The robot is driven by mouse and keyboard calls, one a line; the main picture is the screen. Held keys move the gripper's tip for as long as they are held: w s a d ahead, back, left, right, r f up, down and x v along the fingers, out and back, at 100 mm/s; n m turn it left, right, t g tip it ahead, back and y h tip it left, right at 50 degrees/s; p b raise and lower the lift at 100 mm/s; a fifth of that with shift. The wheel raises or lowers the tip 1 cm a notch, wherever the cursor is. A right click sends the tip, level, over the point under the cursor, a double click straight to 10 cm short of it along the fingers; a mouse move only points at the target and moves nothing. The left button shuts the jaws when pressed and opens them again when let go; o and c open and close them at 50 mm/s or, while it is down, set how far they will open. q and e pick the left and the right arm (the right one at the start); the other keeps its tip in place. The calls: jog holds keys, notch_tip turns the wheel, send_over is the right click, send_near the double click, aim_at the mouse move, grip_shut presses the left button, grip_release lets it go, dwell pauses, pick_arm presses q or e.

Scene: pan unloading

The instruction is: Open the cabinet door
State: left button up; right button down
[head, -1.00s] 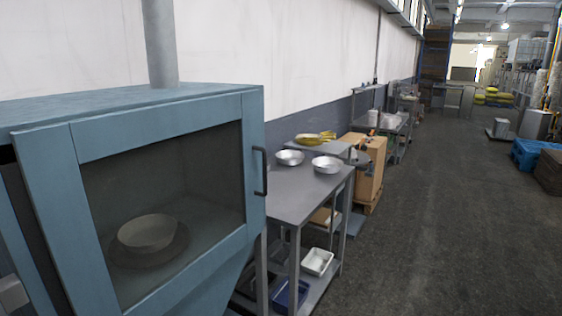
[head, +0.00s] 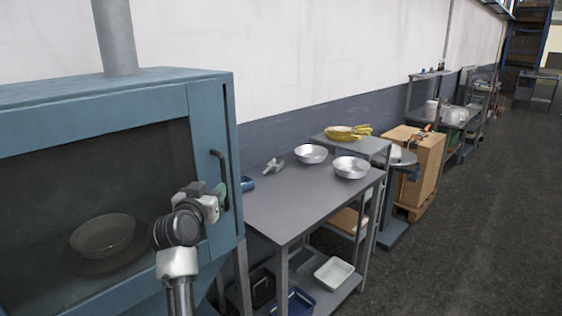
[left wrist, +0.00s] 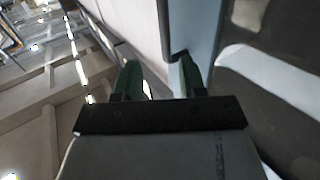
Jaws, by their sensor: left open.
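The blue cabinet (head: 130,80) stands at the left of the head view. Its framed glass door (head: 207,120) looks shut, and a round pan (head: 103,236) shows behind the glass. A dark vertical handle (head: 224,166) is on the door's right side. My left gripper (head: 221,194) is at the lower part of the handle and hides some of it. In the left wrist view its two green fingers (left wrist: 160,76) are apart, with a dark piece, perhaps the handle, close to the right finger. I cannot tell whether they touch it. My right gripper is in neither view.
A grey metal table (head: 290,205) stands close to the cabinet's right side, with two metal bowls (head: 350,167) and a scoop (head: 273,166) on top. A white tray (head: 334,272) lies on its lower shelf. The floor (head: 430,260) to the right is clear.

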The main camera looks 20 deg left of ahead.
aim_at(222, 169)
pick_arm(q)
jog(key=w+p, duration=0.1)
jog(key=w, duration=0.2)
jog(key=w+a+r+p, duration=0.1)
jog(key=w, duration=0.2)
jog(key=w+a+p, duration=0.1)
jog(key=w, duration=0.2)
jog(key=shift+a+r, duration=0.15)
jog(key=shift+r, duration=0.15)
jog(key=shift+w+a, duration=0.2)
jog(key=shift+w, duration=0.2)
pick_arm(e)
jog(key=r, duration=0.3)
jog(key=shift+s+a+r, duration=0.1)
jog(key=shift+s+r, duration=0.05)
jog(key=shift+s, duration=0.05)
pick_arm(q)
grip_shut()
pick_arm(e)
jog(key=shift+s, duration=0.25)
